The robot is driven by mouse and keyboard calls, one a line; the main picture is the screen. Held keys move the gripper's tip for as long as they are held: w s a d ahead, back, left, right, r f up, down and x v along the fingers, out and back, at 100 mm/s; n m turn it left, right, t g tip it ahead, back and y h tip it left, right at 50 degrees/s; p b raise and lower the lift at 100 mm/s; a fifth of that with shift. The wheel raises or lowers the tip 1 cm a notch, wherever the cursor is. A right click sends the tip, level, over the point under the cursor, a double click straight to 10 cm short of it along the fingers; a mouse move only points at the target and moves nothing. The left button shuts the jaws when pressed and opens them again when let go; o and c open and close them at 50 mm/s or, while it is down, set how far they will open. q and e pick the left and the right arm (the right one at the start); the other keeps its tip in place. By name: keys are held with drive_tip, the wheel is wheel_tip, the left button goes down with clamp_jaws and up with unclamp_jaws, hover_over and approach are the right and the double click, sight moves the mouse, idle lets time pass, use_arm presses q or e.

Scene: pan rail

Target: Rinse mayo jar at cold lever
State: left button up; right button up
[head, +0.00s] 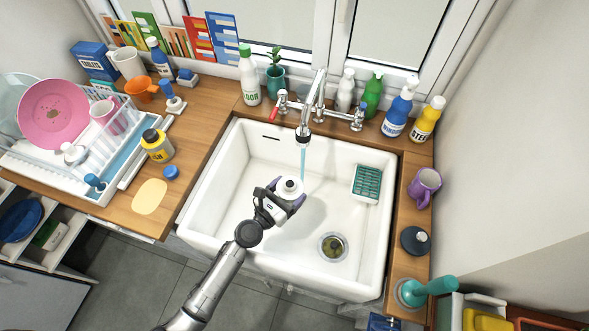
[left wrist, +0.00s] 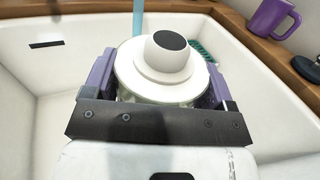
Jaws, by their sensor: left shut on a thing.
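My left gripper (head: 289,190) is shut on a white round jar, which I take as the mayo jar (head: 290,187), over the sink basin. In the left wrist view the jar (left wrist: 170,65) sits between the purple finger pads and has a raised round knob with a dark top. The tap (head: 318,95) stands behind the sink, and a pale blue stream (head: 303,163) runs from its spout. The stream (left wrist: 138,18) passes behind the jar in the wrist view; I cannot tell whether it touches it. The tap has a red lever (head: 273,115) at left and another lever (head: 357,119) at right.
Bottles line the back ledge. A purple mug (head: 424,187) stands on the right ledge. A dish rack (head: 65,185) and a yellow jar (head: 157,147) are at left.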

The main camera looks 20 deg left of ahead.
drive_tip(key=shift+a, duration=0.1)
idle(0.3)
use_arm(q)
drive_tip(key=shift+s+d+r+p, duration=0.1)
drive_tip(key=shift+s+r+p, duration=0.2)
drive_tip(key=shift+r+p, duration=0.1)
drive_tip(key=s+r+p, duration=0.1)
drive_tip(key=s, duration=0.1)
drive_tip(key=s+d+r+p, duration=0.1)
drive_tip(key=s+r+p, duration=0.1)
drive_tip(key=shift+s+d+r, duration=0.1)
drive_tip(key=shift+s+r, duration=0.05)
use_arm(e)
wheel_tip(320, 180, up, 4)
drive_tip(key=shift+r, duration=0.2)
drive_tip(key=shift+c, duration=0.4)
